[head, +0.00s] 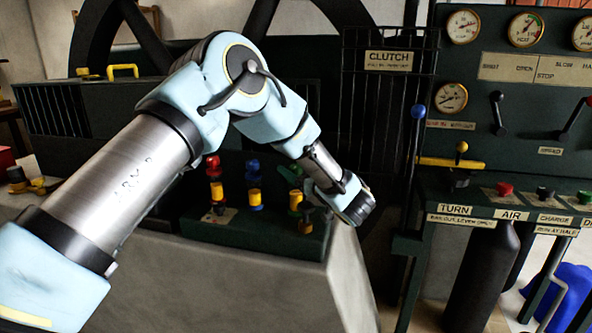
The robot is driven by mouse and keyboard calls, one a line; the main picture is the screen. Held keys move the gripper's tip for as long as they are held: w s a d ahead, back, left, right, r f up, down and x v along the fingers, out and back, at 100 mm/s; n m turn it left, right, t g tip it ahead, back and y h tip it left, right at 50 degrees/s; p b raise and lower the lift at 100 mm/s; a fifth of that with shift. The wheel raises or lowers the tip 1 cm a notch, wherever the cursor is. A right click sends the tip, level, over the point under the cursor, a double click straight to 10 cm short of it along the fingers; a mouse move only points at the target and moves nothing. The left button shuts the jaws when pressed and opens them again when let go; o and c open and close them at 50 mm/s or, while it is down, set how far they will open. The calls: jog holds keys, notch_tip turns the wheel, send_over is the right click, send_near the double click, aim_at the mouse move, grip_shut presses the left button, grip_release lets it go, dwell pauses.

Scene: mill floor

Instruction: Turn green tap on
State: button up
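The green tap (293,172) is the rightmost of three coloured taps on the dark panel low in the middle. Its green handle is partly covered by my arm, and yellow and green parts show below it. How its handle is turned is not clear. The dark end of my arm with my gripper (354,207) is just right of the green tap in the picture. Its fingers do not show, so I cannot tell whether they are open or touching anything.
A red tap (212,165) and a blue tap (252,166) stand left of the green one. A pale block (240,275) lies in front of them. At right are a yellow lever (450,163), a gauge panel (520,55) and a dark cylinder (480,280).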

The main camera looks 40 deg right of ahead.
jog(key=shift+s, duration=0.15)
jog(key=s+a+b, duration=0.2)
jog(key=s, duration=0.8)
jog(key=shift+s, duration=0.2)
jog(key=shift+a, duration=0.1)
